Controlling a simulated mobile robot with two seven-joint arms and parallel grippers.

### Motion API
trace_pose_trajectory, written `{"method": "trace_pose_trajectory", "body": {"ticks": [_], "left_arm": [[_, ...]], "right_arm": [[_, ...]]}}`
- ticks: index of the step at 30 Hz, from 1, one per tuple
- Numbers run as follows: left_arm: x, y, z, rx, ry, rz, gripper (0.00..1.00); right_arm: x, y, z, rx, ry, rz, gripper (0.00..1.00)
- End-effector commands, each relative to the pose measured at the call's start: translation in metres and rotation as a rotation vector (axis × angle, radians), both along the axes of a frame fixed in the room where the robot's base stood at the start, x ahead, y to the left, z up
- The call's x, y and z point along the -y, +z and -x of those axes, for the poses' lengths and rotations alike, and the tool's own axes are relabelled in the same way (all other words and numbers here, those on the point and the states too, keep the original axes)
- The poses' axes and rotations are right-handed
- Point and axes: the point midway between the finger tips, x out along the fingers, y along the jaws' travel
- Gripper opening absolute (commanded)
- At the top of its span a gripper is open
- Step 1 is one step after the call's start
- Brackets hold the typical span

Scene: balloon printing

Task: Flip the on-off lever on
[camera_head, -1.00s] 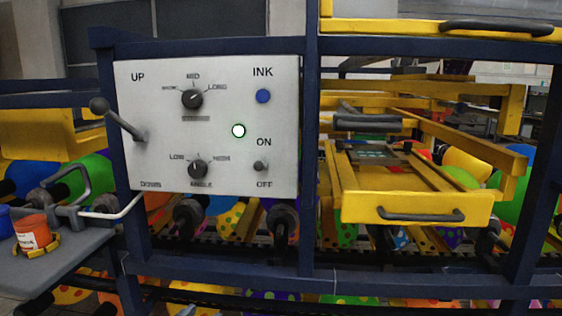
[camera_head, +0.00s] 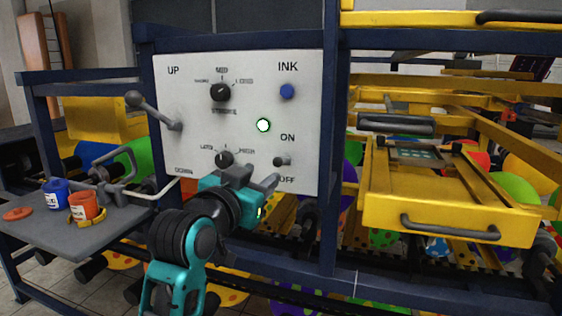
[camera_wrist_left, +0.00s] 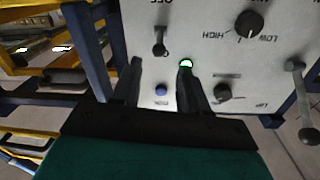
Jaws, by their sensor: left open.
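The on-off lever (camera_head: 281,161) is a small dark stub on the white control panel (camera_head: 190,70), between the ON and OFF labels. It also shows upper centre in the left wrist view (camera_wrist_left: 160,43); whether it points up or down is unclear. My left gripper (camera_head: 258,180) is open and empty, in front of the panel's lower part, just left of and below the lever in the head view. In the left wrist view its fingers (camera_wrist_left: 161,72) are spread, with the lever beyond the gap between them. My right gripper is not in view.
The panel also has a blue ink button (camera_head: 287,91), a lit green-rimmed light (camera_head: 263,125), a stroke knob (camera_head: 221,92), an angle knob (camera_head: 224,159) and a long up-down lever (camera_head: 155,112). A yellow drawer frame (camera_head: 450,215) is at right. Ink cups (camera_head: 85,206) stand on a grey shelf at left.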

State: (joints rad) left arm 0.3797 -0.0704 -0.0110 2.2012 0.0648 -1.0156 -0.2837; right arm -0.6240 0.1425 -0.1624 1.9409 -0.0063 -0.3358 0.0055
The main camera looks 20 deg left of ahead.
Motion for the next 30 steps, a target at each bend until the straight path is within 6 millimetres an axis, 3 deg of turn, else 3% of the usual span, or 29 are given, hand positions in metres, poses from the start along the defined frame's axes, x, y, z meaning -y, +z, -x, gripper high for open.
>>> {"method": "trace_pose_trajectory", "body": {"ticks": [9, 15, 21, 30], "left_arm": [[0.006, 0.001, -0.058, -0.002, -0.001, 0.001, 0.44], [0.008, 0.0, -0.085, -0.002, -0.001, 0.001, 0.44], [0.009, 0.0, -0.098, -0.001, 0.0, 0.0, 0.44], [0.009, 0.0, -0.1, 0.0, 0.0, 0.0, 0.44]], "right_arm": [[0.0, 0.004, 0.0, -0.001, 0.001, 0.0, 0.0], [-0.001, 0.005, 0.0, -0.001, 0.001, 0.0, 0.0], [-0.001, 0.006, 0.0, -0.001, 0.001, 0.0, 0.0], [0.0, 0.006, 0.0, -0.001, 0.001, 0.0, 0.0]]}}
